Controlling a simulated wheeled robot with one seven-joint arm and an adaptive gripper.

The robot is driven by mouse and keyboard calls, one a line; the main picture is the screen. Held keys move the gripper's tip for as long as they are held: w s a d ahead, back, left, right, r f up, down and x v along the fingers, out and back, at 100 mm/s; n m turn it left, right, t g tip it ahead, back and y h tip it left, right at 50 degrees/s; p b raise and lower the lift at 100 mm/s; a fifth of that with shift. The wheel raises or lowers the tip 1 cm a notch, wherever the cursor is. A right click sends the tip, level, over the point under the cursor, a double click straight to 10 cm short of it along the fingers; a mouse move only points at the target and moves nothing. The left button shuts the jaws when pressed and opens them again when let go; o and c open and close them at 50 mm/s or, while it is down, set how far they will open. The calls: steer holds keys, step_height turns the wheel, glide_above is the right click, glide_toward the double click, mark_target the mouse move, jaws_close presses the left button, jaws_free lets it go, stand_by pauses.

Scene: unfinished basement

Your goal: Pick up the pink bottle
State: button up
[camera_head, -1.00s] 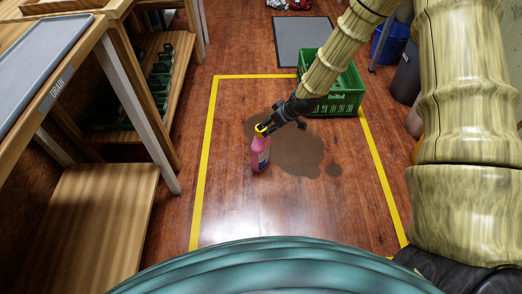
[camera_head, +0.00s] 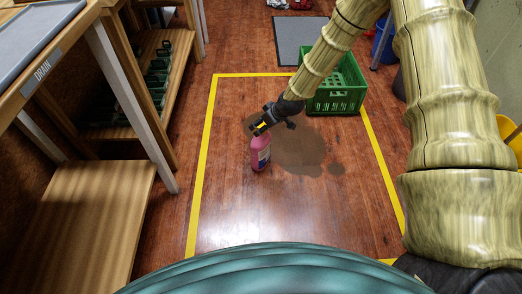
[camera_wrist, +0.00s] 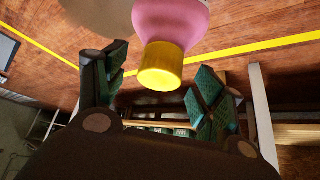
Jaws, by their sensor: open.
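The pink bottle (camera_head: 261,156) stands upright on the wooden floor inside the yellow tape outline, with a pale label on its side. In the wrist view its pink body (camera_wrist: 172,18) and yellow cap (camera_wrist: 162,66) show between the two fingers. My gripper (camera_head: 262,124) is at the top of the bottle in the head view and partly hides the cap. In the wrist view my gripper (camera_wrist: 160,92) is open, with green-padded fingers left and right of the cap. I cannot tell whether either finger touches it.
A dark wet patch (camera_head: 300,150) lies on the floor right of the bottle. A green crate (camera_head: 338,92) stands behind at the right, near my arm. Wooden shelving (camera_head: 95,205) lines the left.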

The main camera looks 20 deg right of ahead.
steer(key=shift+b+x, duration=0.3)
steer(key=shift+x, duration=0.85)
jaws_close()
steer(key=shift+r, duration=0.1)
